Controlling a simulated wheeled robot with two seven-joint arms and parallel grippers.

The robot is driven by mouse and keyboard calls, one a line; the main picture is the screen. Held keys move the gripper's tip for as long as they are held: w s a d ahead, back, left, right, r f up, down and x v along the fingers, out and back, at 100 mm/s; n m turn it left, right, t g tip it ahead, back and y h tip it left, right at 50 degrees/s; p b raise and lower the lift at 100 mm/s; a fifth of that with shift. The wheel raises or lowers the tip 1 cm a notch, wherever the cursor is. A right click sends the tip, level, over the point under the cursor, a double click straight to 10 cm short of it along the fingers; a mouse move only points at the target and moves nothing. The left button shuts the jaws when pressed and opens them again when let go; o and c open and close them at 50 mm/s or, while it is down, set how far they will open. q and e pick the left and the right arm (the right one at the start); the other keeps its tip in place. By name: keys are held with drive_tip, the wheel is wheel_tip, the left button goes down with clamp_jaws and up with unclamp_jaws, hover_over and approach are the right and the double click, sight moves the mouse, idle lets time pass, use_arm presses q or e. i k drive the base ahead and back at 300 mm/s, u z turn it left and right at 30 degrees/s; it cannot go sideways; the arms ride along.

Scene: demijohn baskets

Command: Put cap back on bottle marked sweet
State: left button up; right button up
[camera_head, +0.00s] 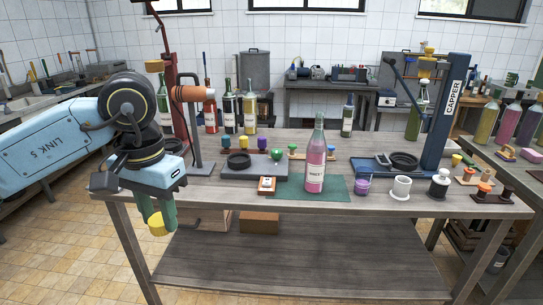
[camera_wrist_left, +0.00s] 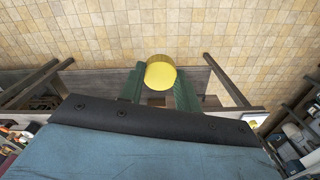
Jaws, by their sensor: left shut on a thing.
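The bottle marked sweet (camera_head: 315,165) holds pink liquid and stands upright on a green mat (camera_head: 340,187) on the workbench. Its neck points up, and the top is too small to tell whether anything covers it. My left gripper (camera_head: 160,212) hangs at the left front of the bench, well left of the bottle. Its green fingers are shut on a yellow cap (camera_head: 156,228), lower than the bench top. In the left wrist view the yellow cap (camera_wrist_left: 161,73) sits between the fingertips (camera_wrist_left: 160,85) over the floor. My right gripper is not in view.
A blue capper stand (camera_head: 446,115) is right of the bottle. The bench's front edge (camera_head: 220,198) is close to my left gripper.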

sight(317, 152)
drive_tip(key=u, duration=0.4)
drive_tip(key=i, duration=1.1)
drive_tip(key=z, duration=0.7)
drive_tip(key=i, duration=0.45)
drive_tip(key=z, duration=0.35)
